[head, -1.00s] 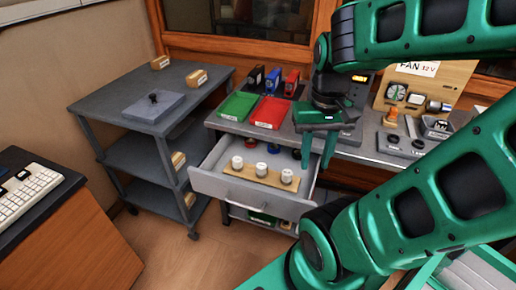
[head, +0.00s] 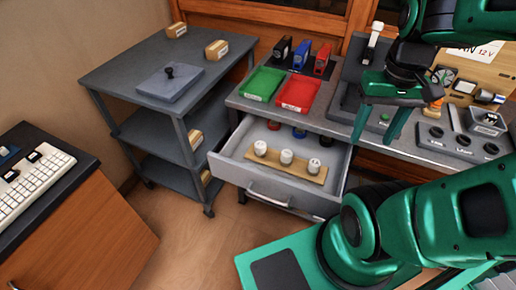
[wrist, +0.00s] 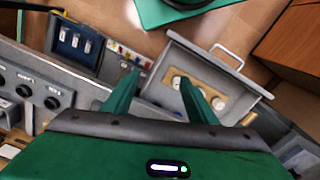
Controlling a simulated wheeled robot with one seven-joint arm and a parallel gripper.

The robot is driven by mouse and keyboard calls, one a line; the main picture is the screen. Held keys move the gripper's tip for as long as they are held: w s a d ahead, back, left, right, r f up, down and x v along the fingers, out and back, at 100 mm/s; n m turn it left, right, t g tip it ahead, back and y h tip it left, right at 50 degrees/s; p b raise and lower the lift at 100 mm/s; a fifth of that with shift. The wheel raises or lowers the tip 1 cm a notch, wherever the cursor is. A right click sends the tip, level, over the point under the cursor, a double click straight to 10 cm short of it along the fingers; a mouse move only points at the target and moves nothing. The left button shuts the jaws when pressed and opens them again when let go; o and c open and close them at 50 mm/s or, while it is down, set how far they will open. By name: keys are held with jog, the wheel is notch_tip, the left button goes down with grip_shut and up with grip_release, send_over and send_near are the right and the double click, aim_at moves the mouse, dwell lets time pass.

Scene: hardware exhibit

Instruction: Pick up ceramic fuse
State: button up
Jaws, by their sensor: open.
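Three white ceramic fuses stand in a row on a wooden strip (head: 290,170) in the open drawer: a left one (head: 261,148), a middle one (head: 287,157) and a right one (head: 314,166). The fuses also show in the wrist view, between and beyond my fingers, where the right finger partly covers the row. My gripper (head: 375,142) is open and empty, above and to the right of the drawer in the head view. In the wrist view my gripper (wrist: 160,92) has its fingers spread wide.
The drawer (head: 280,190) is pulled out from the grey bench. Red and blue round items lie at its back. A green tray (head: 262,84) and a red tray (head: 298,94) sit on the bench top. A grey shelf cart (head: 150,70) stands left.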

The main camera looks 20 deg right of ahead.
jog(key=w+a+f+n, duration=0.1)
jog(key=w+f+n, duration=0.1)
jog(key=w+n, duration=0.65)
jog(key=n, duration=1.5)
send_over(261, 144)
jog(key=shift+m, duration=0.25)
notch_tip(261, 144, down, 16)
jog(key=shift+w+d+f, duration=0.1)
jog(key=shift+f, duration=0.1)
jog(key=shift+a+f, duration=0.2)
jog(key=shift+f, duration=2.8)
grip_shut()
